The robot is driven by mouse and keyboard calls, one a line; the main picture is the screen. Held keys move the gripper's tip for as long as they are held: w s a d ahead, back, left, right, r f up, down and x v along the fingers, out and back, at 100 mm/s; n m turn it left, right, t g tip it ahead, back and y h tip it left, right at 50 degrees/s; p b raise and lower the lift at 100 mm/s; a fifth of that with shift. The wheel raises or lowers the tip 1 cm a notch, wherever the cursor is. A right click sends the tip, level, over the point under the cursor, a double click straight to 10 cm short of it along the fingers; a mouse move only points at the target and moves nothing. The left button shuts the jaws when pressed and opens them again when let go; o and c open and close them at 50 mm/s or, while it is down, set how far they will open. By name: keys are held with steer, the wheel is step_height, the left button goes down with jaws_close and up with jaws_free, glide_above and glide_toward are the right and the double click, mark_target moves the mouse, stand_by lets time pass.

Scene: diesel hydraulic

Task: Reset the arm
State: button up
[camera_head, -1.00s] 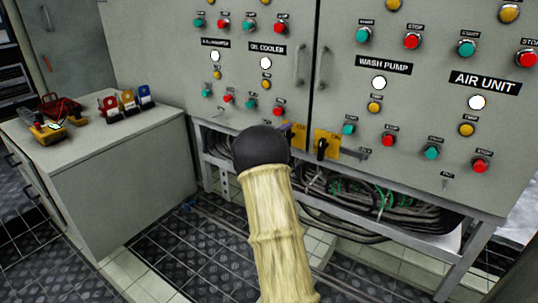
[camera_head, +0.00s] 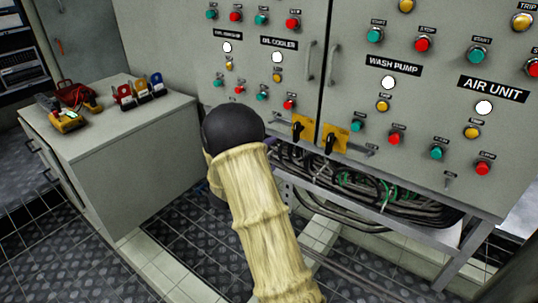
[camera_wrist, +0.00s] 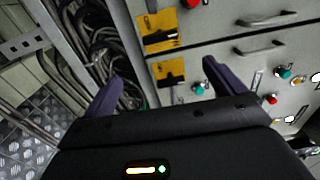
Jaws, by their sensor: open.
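My gripper (camera_wrist: 160,90) shows in the wrist view with its two dark fingers spread apart and nothing between them. It faces the lower part of the grey control cabinet (camera_head: 470,130), with cables and yellow switch plates beyond it. In the head view my arm reaches forward in a pale sleeve with a black end, and the gripper itself is hidden behind it. Two yellow plates with black rotary handles, a left one (camera_head: 304,127) and a right one (camera_head: 335,138), sit low on the cabinet, right of my arm.
A grey side cabinet (camera_head: 110,150) at left carries a yellow meter (camera_head: 66,122), a red tool bag (camera_head: 76,96) and several coloured padlocks (camera_head: 139,89). Black cables (camera_head: 385,200) lie under the control cabinet within its metal frame. The tread-plate floor (camera_head: 60,260) at left is clear.

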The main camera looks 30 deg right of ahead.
steer(key=shift+r, duration=0.1)
stand_by(0.4)
steer(key=s+a+r+n+t+y+p, duration=0.1)
steer(key=a+r+n+t+y+p, duration=0.1)
steer(key=a+r+n+y+p, duration=0.45)
steer(key=a+r+n+t+y+p, duration=0.1)
steer(key=a+r+n+y+p, duration=0.15)
steer(key=a+n+y, duration=0.65)
steer(key=s+a+r+n+g+p, duration=0.2)
steer(key=s+a+n+p, duration=0.1)
steer(key=s+n, duration=0.3)
steer(key=s+a+r+n+g+y+p, duration=0.1)
steer(key=s+a+n+g+p, duration=0.3)
steer(key=s, duration=0.5)
steer(key=s+a+r+n+g+p, duration=0.1)
steer(key=s+r+n, duration=0.1)
steer(key=s+n, duration=0.45)
steer(key=w+p+v, duration=0.3)
steer(key=p+v, duration=0.8)
steer(key=p, duration=0.1)
steer(key=w+r+p+v, duration=0.1)
steer(key=w+p+v, duration=0.1)
steer(key=p+v, duration=1)
steer(key=w+r+p+v, duration=0.1)
steer(key=w+p+v, duration=0.2)
steer(key=p+v, duration=0.9)
steer(key=shift+w+r+p, duration=0.2)
steer(key=shift+r+p, duration=0.05)
steer(key=shift+p, duration=0.4)
